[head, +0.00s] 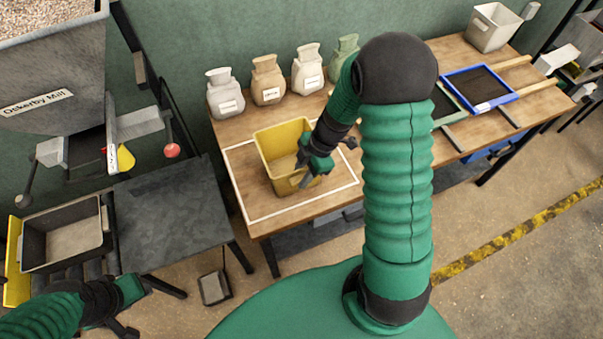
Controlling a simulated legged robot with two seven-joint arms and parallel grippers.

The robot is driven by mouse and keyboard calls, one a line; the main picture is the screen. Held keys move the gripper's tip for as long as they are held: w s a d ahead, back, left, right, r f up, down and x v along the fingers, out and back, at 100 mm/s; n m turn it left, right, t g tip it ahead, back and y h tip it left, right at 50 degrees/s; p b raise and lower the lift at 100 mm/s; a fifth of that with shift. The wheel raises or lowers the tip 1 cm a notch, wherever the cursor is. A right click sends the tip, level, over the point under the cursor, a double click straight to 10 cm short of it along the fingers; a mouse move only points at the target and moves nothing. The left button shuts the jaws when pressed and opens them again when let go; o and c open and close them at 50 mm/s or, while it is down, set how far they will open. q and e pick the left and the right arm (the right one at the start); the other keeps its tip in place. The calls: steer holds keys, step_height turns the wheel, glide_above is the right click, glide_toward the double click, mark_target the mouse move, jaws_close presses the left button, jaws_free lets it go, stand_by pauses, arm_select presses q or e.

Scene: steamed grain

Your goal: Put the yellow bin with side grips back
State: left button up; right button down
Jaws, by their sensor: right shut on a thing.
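The yellow bin (272,142) is in the head view, over the white-outlined area (238,187) at the left end of the wooden table. It looks upright, with some pale grain-coloured content or floor showing inside. I cannot tell whether its base touches the table. My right gripper (311,177) is at the bin's right side and shut on it there, hiding part of that wall. My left gripper (128,318) is low at the left, away from the bin and partly cut off by the frame edge. Its jaw opening is not clear.
Several labelled sacks (267,80) stand behind the bin along the wall. A blue-rimmed tray (487,72) and a pale bin (493,27) are farther right. A grey mill (55,80) stands at left, above a dark side table (170,215) and a grey tub (64,213).

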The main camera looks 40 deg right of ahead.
steer(key=c, duration=1.4)
jaws_free()
steer(key=shift+d+f, duration=0.1)
steer(key=shift+o, duration=1.4)
steer(key=shift+d, duration=0.25)
steer(key=shift+o, duration=0.2)
steer(key=shift+d+f, duration=0.15)
steer(key=shift+d, duration=0.3)
steer(key=shift+a+r, duration=0.1)
steer(key=shift+r, duration=0.4)
steer(key=v, duration=1.1)
steer(key=s+a+f+m+h, duration=0.1)
steer(key=s+a+m, duration=0.1)
steer(key=a+m, duration=0.4)
steer(key=s+a+f+m+t+h, duration=0.1)
steer(key=s+a+f+m+h, duration=0.1)
steer(key=a+m, duration=0.4)
steer(key=s+m, duration=0.1)
steer(key=m, duration=0.2)
steer(key=shift+a+f+h, duration=0.3)
steer(key=shift+a, duration=0.05)
